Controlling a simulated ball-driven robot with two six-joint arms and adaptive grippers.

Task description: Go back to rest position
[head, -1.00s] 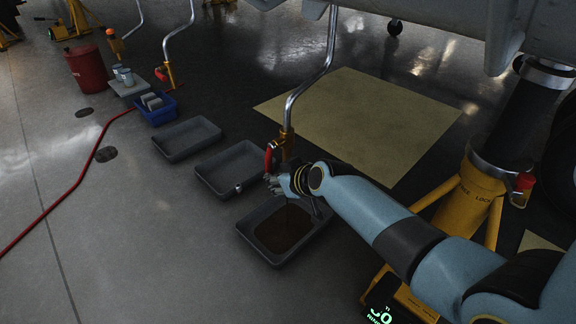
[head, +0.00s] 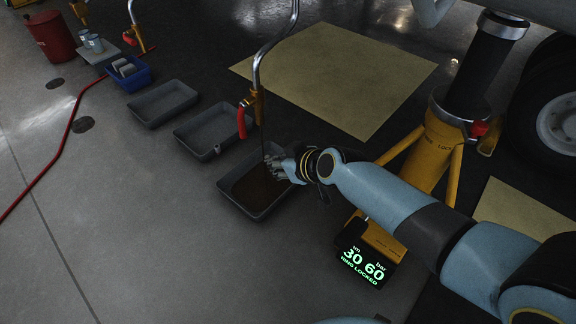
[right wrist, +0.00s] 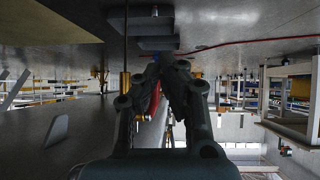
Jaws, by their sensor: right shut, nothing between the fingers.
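My right gripper (head: 276,162) is shut and empty. In the head view it is over the right part of a grey tray (head: 225,201) holding dark brown liquid. Its closed fingers also show in the right wrist view (right wrist: 163,68). A bent metal drain pipe (head: 257,62) with a brass end and a red valve handle (head: 241,122) hangs above and left of the gripper, apart from it. A thin dark line runs from the pipe end down towards the tray. My left gripper is not in view.
Two more grey trays (head: 163,103) (head: 176,134) and a blue bin (head: 127,82) stand left. A yellow jack (head: 425,160), a lit display (head: 363,266) and an aircraft wheel (head: 562,125) are right. A red hose (head: 46,165) crosses the floor. The lower-left floor is clear.

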